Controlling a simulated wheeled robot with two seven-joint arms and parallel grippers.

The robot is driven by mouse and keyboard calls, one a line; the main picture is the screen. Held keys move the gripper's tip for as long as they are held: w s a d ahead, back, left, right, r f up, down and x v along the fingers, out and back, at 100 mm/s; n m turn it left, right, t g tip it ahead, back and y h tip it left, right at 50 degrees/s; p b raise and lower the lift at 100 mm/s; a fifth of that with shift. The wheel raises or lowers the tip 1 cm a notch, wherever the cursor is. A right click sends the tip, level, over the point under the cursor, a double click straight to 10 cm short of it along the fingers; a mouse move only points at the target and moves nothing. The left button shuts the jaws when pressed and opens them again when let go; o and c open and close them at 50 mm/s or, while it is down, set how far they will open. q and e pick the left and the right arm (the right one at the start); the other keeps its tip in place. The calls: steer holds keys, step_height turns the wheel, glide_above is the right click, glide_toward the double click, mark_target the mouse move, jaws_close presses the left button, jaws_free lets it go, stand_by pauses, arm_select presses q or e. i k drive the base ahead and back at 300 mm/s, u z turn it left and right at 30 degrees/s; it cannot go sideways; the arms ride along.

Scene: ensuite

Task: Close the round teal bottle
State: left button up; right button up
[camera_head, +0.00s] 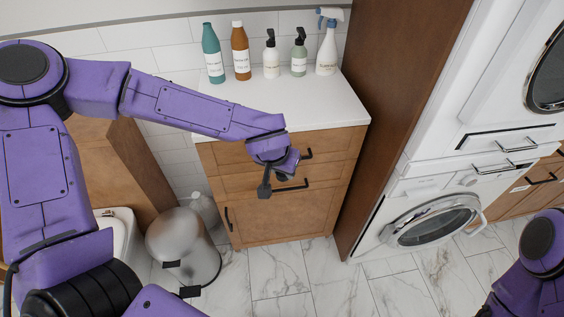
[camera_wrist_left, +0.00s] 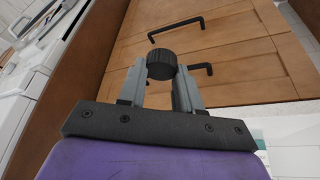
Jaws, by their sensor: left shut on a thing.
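The round teal bottle (camera_head: 212,55) stands upright on the white countertop, leftmost in the row of bottles. Its top is too small to tell whether it has a cap. My left gripper (camera_head: 278,180) is in front of the wooden cabinet's drawers, below the countertop and well apart from the bottle. In the left wrist view, its fingers (camera_wrist_left: 162,84) are shut on a dark ribbed round cap (camera_wrist_left: 162,65).
A brown bottle (camera_head: 240,52), a white pump bottle (camera_head: 271,56), a green pump bottle (camera_head: 299,54) and a spray bottle (camera_head: 327,48) stand beside the teal one. The countertop (camera_head: 300,103) is clear in front. A tall brown panel (camera_head: 405,110) bounds its right side.

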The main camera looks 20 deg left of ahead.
mark_target(210, 44)
steer(key=u, duration=0.25)
steer(key=k, duration=0.65)
steer(key=u, duration=0.6)
steer(key=k, duration=0.7)
steer(key=u, duration=0.15)
steer(key=i, duration=0.7)
steer(key=u, duration=0.55)
steer(key=i, duration=0.7)
steer(key=u, duration=0.55)
